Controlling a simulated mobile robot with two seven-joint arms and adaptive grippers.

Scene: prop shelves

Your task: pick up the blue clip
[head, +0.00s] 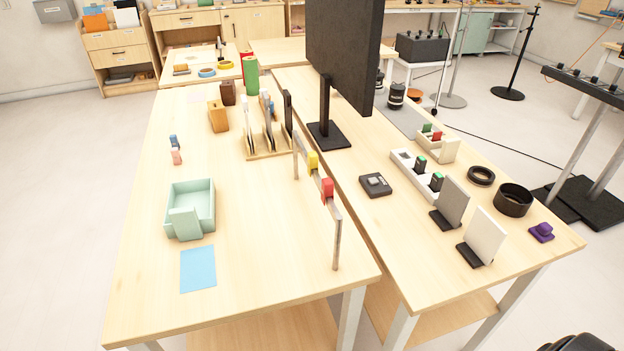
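A small dark blue piece (174,141), which looks like the blue clip, stands on the left table, towards its left edge. A small pink piece (176,157) of similar size is just in front of it. A thin rail on posts (337,235) stands along the right side of this table. It carries a yellow clip (313,161) and a red clip (327,189). Neither of my grippers can be made out in the head view.
A mint green bin (211,206) and a blue sheet (198,268) lie nearer on the left table (255,285). A wooden rack (268,153) of upright panels stands further back. A large black monitor (342,50) stands behind the rail.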

